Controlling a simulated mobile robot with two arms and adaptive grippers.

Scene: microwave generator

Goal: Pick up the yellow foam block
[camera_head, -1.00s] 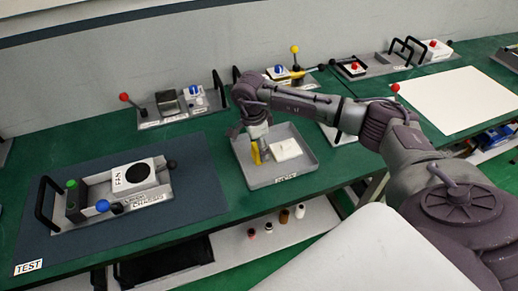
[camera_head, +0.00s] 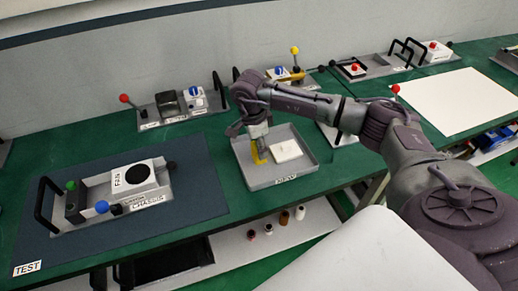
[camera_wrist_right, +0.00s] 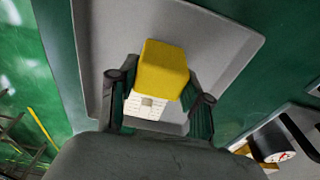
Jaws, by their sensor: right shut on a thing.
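The yellow foam block (camera_head: 256,156) is at the left part of the grey tray (camera_head: 303,166) in the head view. In the right wrist view the yellow foam block (camera_wrist_right: 162,70) sits between the two dark fingers of my right gripper (camera_wrist_right: 160,92). My right gripper (camera_head: 256,143) is shut on it, reaching down over the tray. Whether the block still touches the tray floor is hard to tell. A white block (camera_head: 286,150) lies in the tray just right of it, and its slotted face (camera_wrist_right: 146,104) shows behind the yellow block in the wrist view. My left gripper is not in view.
A dark blue mat (camera_head: 200,206) with a chassis holding a fan box (camera_head: 133,176) lies left of the tray. Lever-topped fixtures stand along the wall behind. A white board (camera_head: 455,100) lies at the right. Small bottles stand on the shelf below.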

